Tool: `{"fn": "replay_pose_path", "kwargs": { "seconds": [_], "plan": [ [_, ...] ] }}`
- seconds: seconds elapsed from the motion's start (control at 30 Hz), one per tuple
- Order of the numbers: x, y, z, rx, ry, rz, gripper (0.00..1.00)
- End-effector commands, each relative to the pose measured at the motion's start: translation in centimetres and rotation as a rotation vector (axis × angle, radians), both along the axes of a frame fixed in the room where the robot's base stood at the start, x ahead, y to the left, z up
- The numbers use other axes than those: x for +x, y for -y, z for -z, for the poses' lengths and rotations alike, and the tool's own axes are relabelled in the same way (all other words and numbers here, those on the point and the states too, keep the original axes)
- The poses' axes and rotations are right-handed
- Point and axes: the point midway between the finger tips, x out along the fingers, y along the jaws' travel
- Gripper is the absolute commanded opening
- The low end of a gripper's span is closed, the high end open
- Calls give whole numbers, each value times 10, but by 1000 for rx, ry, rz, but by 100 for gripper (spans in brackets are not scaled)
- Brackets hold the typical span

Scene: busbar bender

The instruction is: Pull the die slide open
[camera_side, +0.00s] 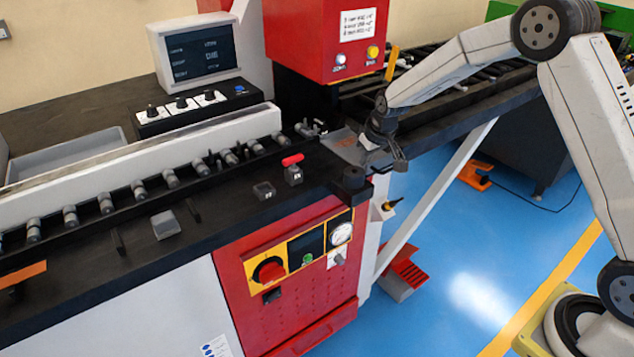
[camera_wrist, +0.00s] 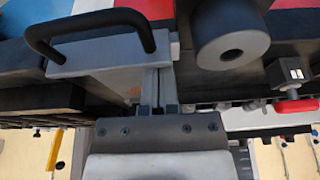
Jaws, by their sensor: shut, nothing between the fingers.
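The die slide (camera_wrist: 110,58) is a flat grey block with a black U-shaped handle (camera_wrist: 95,17) on its outer end, at the upper left of the wrist view. In the side view its grey plate (camera_side: 343,146) lies at the machine's right end, partly behind my gripper. My gripper (camera_side: 398,160) is over that end of the machine. In the wrist view my gripper (camera_wrist: 158,74) has its fingers together, to the right of the handle and apart from it. Nothing is between them. I cannot tell whether the fingers touch the slide.
A black round post (camera_wrist: 232,40) stands close to the right of my fingers; it also shows in the side view (camera_side: 353,182). A red-handled clamp (camera_side: 292,162) is farther left. The red press head (camera_side: 325,45) overhangs behind. Open blue floor (camera_side: 470,240) lies in front.

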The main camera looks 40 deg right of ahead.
Motion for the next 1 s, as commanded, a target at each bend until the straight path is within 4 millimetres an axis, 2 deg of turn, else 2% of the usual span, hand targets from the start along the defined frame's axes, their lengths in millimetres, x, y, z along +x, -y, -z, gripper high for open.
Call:
{"fn": "replay_pose_path", "kwargs": {
  "seconds": [0.27, 0.47, 0.77, 1.0],
  "plan": [
    [-1, 0, 0, 0, 0, 0, 0],
    [-11, 0, 0, 0, -1, 1, 0],
    [-46, 0, 0, 1, -3, 1, 0],
    [-87, 0, 0, 1, -4, 1, 0]
  ]
}}
